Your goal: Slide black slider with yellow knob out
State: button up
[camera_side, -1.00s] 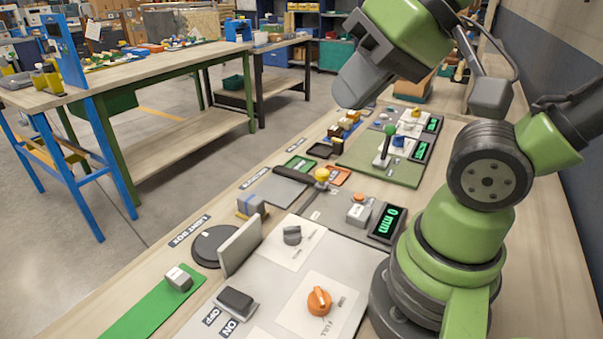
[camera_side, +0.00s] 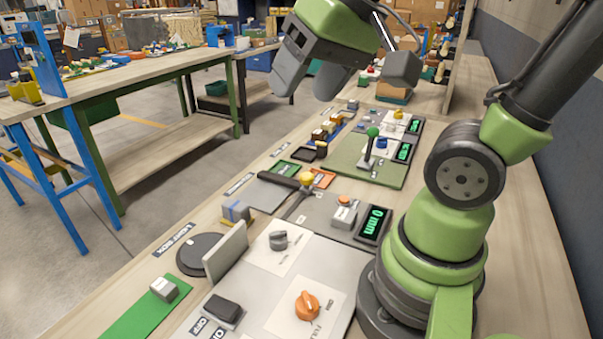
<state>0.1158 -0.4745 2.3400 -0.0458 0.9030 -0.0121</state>
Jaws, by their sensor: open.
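The black slider (camera_side: 278,180) is a dark bar on a grey panel, with a round yellow knob (camera_side: 306,179) at its right end. A green display (camera_side: 374,221) at the panel's right reads 0 mm. My gripper (camera_side: 303,88) is open and empty, with its two fingers apart and pointing down. It is high in the picture, well above the knob and touching nothing. No part of the slider's top is hidden by my gripper.
An upright grey plate (camera_side: 227,251), an orange dial (camera_side: 307,306) and a grey knob (camera_side: 278,240) are in front. A grey block with an orange button (camera_side: 343,212) sits right of the knob.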

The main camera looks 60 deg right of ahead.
jog(key=w+d+f+m+g+h, duration=0.1)
jog(key=w+d+f+g, duration=0.1)
jog(key=w+d, duration=0.3)
jog(key=m+g, duration=0.3)
jog(key=g, duration=0.1)
send_near(307, 175)
notch_tip(307, 175, down, 9)
jog(key=shift+f, duration=0.1)
